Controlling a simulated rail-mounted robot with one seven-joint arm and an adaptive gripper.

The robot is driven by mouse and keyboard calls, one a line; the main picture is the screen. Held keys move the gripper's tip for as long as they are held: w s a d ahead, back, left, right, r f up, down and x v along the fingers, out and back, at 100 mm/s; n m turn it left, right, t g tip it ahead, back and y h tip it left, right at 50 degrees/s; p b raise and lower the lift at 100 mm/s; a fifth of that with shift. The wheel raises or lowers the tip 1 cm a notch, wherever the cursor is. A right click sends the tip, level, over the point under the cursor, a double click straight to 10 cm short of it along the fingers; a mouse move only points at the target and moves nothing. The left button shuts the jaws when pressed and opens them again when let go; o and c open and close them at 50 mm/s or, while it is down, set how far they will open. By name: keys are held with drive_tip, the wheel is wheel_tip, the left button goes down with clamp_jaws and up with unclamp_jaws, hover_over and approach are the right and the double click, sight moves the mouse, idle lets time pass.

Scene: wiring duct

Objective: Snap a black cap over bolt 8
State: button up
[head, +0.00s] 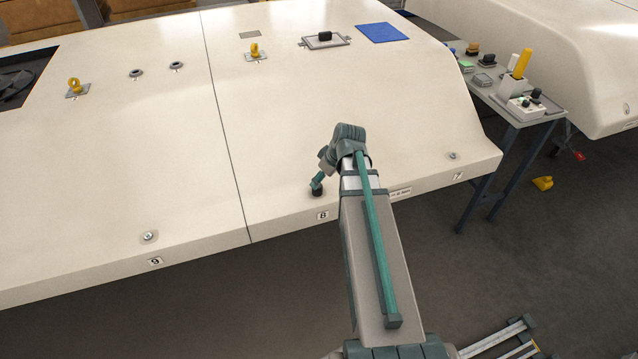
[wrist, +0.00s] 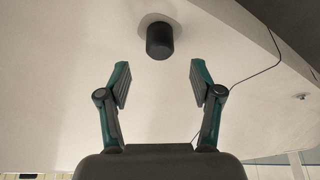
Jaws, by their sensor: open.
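A black cylindrical cap (wrist: 160,41) stands on a round pale washer on the cream panel in the wrist view, and it covers whatever is beneath it. In the head view the dark cap (head: 317,192) shows just above the label 8 (head: 322,216), at the panel's front edge. My gripper (wrist: 160,83) is open and empty. Its two teal-and-grey fingers are spread wide, and the cap lies just beyond the fingertips, roughly centred between them and not touching them. In the head view my gripper (head: 318,182) is over the cap and partly hides it. Whether the cap is fully seated cannot be told.
Bare bolts show by label 9 (head: 149,237) and near label 7 (head: 452,156). Yellow eyebolts (head: 74,87), a black-handled plate (head: 325,40) and a blue patch (head: 382,33) are farther back. A side table (head: 551,112) with several small items stands right. The panel around my gripper is clear.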

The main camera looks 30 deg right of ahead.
drive_tip(key=shift+v, duration=2.95)
drive_tip(key=s+a+f+m, duration=0.1)
drive_tip(key=f+m, duration=0.1)
drive_tip(key=f, duration=0.2)
drive_tip(key=s+a+f+m+g, duration=0.1)
drive_tip(key=s+f, duration=0.1)
drive_tip(key=f, duration=0.2)
drive_tip(key=s+a+f+m+g, duration=0.1)
drive_tip(key=f+m, duration=0.1)
drive_tip(key=f, duration=0.2)
drive_tip(key=shift+s+m+h, duration=0.2)
drive_tip(key=shift+m+h, duration=0.1)
drive_tip(key=s+a+f+m+g, duration=0.1)
drive_tip(key=s+a+f+g, duration=0.1)
drive_tip(key=s+a+f, duration=0.4)
drive_tip(key=s+a+f+g, duration=0.15)
drive_tip(key=s+f, duration=0.25)
drive_tip(key=f, duration=0.4)
drive_tip(key=s+a+f+n+g, duration=0.1)
drive_tip(key=s+a+f, duration=0.3)
drive_tip(key=s, duration=0.7)
drive_tip(key=s+a+f+n+g+h, duration=0.1)
drive_tip(key=s+a+f+g, duration=0.3)
drive_tip(key=s+f, duration=0.5)
drive_tip(key=s+a, duration=0.1)
drive_tip(key=s, duration=0.2)
drive_tip(key=shift+s+a+f, duration=0.25)
